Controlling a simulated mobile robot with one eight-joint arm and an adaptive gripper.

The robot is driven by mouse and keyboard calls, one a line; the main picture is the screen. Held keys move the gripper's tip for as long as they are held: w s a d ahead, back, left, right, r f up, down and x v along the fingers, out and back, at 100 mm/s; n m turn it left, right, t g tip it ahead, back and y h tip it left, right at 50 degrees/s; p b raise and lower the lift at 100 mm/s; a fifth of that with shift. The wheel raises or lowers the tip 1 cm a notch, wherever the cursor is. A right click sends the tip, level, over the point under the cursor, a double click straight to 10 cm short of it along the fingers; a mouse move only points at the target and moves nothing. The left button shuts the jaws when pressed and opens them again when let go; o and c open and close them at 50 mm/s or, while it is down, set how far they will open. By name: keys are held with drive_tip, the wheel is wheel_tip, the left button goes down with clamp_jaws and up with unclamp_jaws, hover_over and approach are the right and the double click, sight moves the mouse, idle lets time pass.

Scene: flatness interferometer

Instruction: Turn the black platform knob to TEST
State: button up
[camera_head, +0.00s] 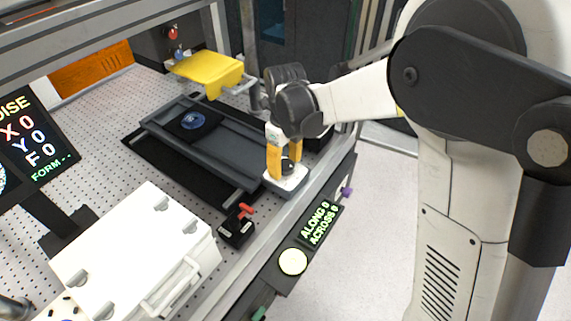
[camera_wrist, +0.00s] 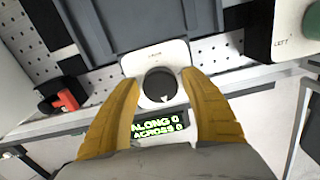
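The black knob (camera_wrist: 160,86) sits on a white plate (camera_wrist: 150,58) at the front edge of the bench. It has a small pale pointer mark on the side nearest me in the wrist view; the plate's lettering is too small to read. In the head view the knob (camera_head: 287,165) is partly hidden between my fingers. My gripper (camera_wrist: 161,79) is open, with one yellow finger on each side of the knob. It points down at the plate in the head view (camera_head: 286,168). I cannot tell whether the fingers touch the knob.
A grey platform (camera_head: 225,150) with a dark blue disc (camera_head: 193,121) lies behind the plate. A small black box with a red lever (camera_head: 237,228) is to the left. A white case (camera_head: 135,250), a yellow cover (camera_head: 208,70) and an ALONG/ACROSS display (camera_head: 319,221) are nearby.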

sight(285, 164)
drive_tip(key=shift+o, duration=0.3)
wheel_tip(285, 164, up, 12)
idle(0.4)
idle(0.4)
